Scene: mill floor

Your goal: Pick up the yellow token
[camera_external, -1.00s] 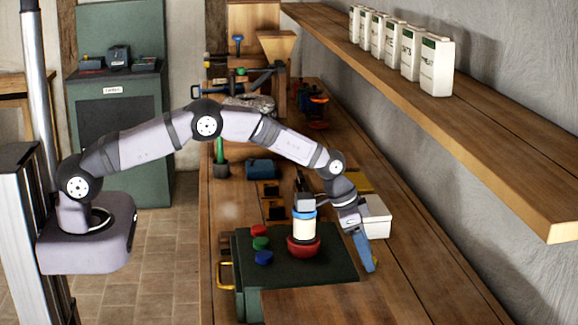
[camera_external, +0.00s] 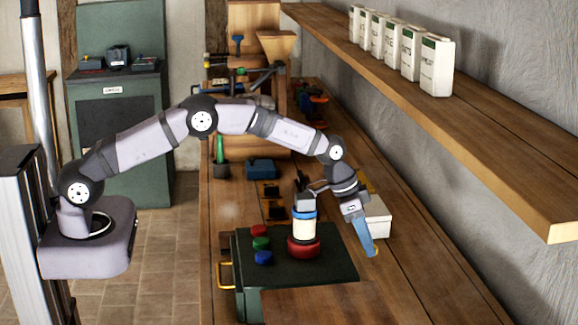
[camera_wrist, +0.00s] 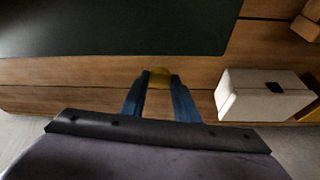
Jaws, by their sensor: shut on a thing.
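In the external view my gripper (camera_external: 371,252) points down over the wooden bench, just right of the dark green case. The gripper seems a little above the bench top, but the exact gap cannot be told.
The dark green case (camera_external: 335,268) bears red, green and blue tokens and a white jar (camera_external: 303,228) on a red base. A white box (camera_wrist: 262,96) stands close to my gripper. A shelf (camera_external: 480,145) with several white canisters runs along the right wall.

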